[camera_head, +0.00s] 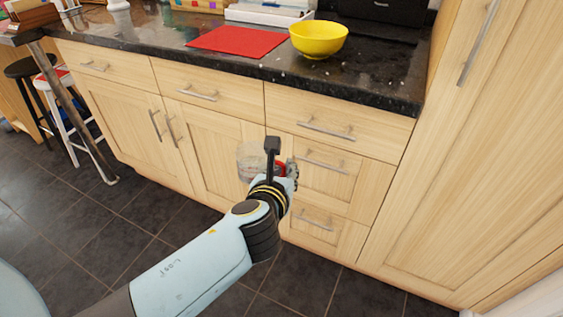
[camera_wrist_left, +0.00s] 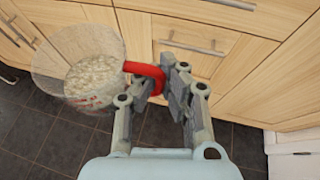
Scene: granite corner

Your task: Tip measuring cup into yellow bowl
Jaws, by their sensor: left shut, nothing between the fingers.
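A clear measuring cup (camera_head: 252,160) with a red handle is off the floor, in front of the drawers and below the counter edge. In the left wrist view the cup (camera_wrist_left: 82,75) holds pale, grainy contents. Its red handle (camera_wrist_left: 150,72) reaches to the fingers of my left gripper (camera_wrist_left: 178,78). The fingers are shut with nothing between them; I cannot tell how the handle rests against them. In the head view my left gripper (camera_head: 280,167) is right beside the cup. The yellow bowl (camera_head: 318,40) stands upright on the counter, above and beyond the gripper. My right gripper is not in view.
A red mat (camera_head: 237,41) lies left of the bowl on the dark granite counter (camera_head: 385,85). A white tray (camera_head: 268,14) stands behind. Wooden drawers and doors with metal handles face me. A tall cabinet (camera_head: 480,150) closes the right side. Stools stand at the left.

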